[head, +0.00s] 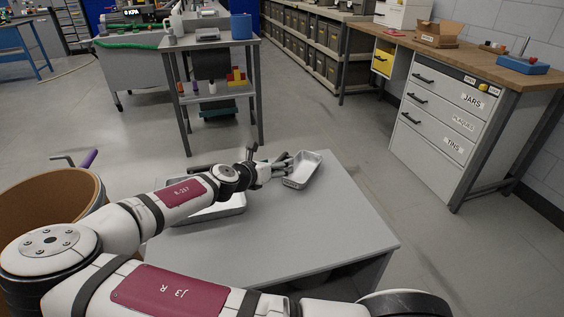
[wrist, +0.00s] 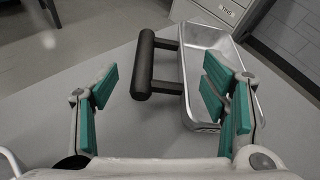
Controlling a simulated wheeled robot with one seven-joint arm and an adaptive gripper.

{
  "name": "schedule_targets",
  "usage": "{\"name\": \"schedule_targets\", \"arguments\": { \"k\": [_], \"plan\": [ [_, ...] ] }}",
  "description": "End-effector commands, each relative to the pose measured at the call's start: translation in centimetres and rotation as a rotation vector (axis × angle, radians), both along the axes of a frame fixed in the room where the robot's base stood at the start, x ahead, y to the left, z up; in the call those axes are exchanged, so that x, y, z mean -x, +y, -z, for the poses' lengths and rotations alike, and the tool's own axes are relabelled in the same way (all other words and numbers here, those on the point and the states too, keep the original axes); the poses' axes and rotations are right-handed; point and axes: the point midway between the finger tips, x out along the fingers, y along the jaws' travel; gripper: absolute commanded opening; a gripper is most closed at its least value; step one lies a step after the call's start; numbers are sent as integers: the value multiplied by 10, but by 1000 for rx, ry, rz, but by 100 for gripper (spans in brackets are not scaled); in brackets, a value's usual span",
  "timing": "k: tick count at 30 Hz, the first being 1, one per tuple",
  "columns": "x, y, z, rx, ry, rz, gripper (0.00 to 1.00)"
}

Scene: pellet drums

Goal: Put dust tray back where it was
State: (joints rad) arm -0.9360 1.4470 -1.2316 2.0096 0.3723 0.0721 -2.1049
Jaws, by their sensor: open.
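A small metal tray (head: 302,172) with raised sides lies on the grey table (head: 330,232) near its far edge; I take it to be the dust tray. In the wrist view the tray (wrist: 215,45) shows at the upper right, with a black bar handle (wrist: 145,65) on its left side. My gripper (head: 282,165) is beside the tray's left side. In the wrist view my gripper (wrist: 158,92) is open, with teal pads. The handle's near end shows between the fingers, and the right finger overlaps the tray in the picture. I cannot tell whether they touch.
A second, larger metal tray (head: 212,214) lies on the table, partly hidden by my arm. A brown drum (head: 45,195) stands left of the table. A drawer cabinet (head: 440,115) stands at the right. The table's front right is clear.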

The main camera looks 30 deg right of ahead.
Motion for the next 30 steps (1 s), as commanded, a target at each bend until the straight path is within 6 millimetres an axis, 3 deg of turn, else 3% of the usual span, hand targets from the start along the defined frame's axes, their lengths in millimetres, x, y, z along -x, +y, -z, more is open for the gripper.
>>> {"name": "schedule_targets", "arguments": {
  "k": [6,12,30],
  "plan": [
    [17,38,-18,-1,-2,-3,67],
    [26,56,-26,-1,-1,-1,67],
    [28,59,-27,-1,-1,2,67]
  ]
}}
